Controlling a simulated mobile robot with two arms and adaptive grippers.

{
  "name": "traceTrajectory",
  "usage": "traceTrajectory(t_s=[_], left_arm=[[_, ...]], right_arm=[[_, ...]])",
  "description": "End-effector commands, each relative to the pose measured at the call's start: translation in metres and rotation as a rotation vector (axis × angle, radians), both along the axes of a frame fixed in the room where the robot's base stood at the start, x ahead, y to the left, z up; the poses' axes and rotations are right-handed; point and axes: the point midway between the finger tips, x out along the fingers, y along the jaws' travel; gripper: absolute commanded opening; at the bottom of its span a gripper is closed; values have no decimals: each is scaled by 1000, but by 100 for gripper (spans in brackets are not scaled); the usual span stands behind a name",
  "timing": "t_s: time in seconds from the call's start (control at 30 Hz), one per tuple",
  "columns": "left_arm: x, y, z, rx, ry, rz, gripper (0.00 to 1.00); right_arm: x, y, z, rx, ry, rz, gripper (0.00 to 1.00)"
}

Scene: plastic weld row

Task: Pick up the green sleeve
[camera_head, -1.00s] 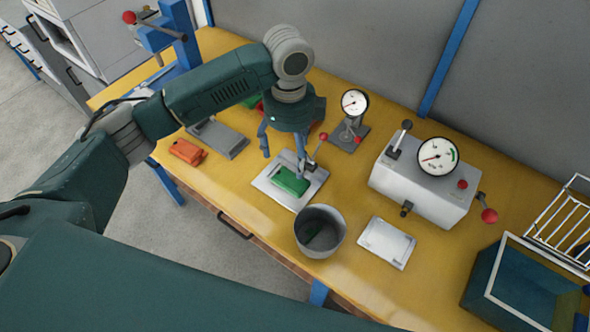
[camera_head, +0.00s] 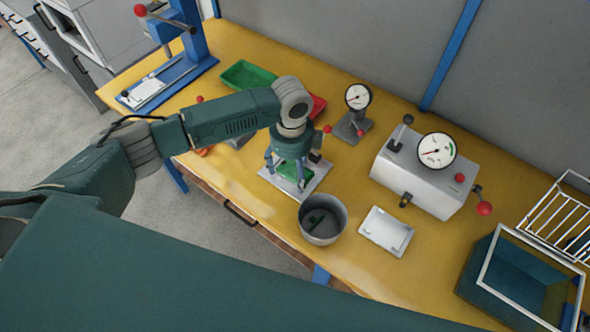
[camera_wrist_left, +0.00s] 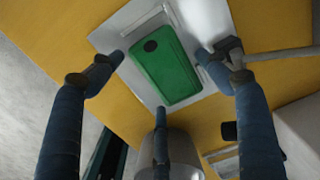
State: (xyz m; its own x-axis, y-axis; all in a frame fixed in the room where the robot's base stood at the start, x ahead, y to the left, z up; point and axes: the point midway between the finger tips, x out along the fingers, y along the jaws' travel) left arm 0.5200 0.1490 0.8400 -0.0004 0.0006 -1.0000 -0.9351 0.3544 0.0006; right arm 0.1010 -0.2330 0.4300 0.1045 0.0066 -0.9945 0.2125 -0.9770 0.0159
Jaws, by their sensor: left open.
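The green sleeve (camera_head: 292,175) lies on a light grey plate (camera_head: 316,185) on the yellow table, partly hidden by my left gripper in the head view. In the left wrist view the sleeve (camera_wrist_left: 165,66) is a rounded green block with a dark round spot near one end. My left gripper (camera_head: 287,180) points down just over the sleeve. Its blue fingers (camera_wrist_left: 168,85) are spread around the sleeve, apart from it, with nothing held. My right gripper is not in view.
A grey bin (camera_head: 323,220) stands close in front of the plate. A small gauge stand (camera_head: 352,125) and a grey gauge box (camera_head: 425,175) stand behind and right. A white plate (camera_head: 386,231) lies right of the bin. A green tray (camera_head: 247,75) sits behind my arm.

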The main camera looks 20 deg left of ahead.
Motion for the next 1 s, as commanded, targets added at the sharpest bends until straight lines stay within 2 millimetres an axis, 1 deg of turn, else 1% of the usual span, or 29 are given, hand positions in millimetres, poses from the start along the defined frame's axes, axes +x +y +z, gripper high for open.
traceTrajectory(t_s=[0.07,0.17,0.2,0.27,0.33,0.37,0.57,0.67,0.77,0.9,0.93,1.0], left_arm=[[0,0,0,0,0,0,76],[0,0,0,0,0,0,58],[0,0,0,0,0,0,50],[0,0,0,0,0,0,39],[0,0,1,0,0,0,39],[0,0,1,0,0,0,35],[0,0,1,0,0,0,35],[1,0,5,0,-1,0,35],[1,-1,13,-2,-2,-1,35],[2,0,33,-2,-5,0,35],[-1,1,36,-1,-2,0,35],[-14,6,33,0,2,-1,35]], right_arm=[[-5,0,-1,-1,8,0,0],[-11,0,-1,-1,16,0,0],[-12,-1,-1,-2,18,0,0],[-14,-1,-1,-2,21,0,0],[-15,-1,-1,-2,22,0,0],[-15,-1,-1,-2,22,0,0],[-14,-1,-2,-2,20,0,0],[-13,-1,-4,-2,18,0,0],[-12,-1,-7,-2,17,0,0],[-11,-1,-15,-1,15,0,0],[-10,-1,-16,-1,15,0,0],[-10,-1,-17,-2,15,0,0]])
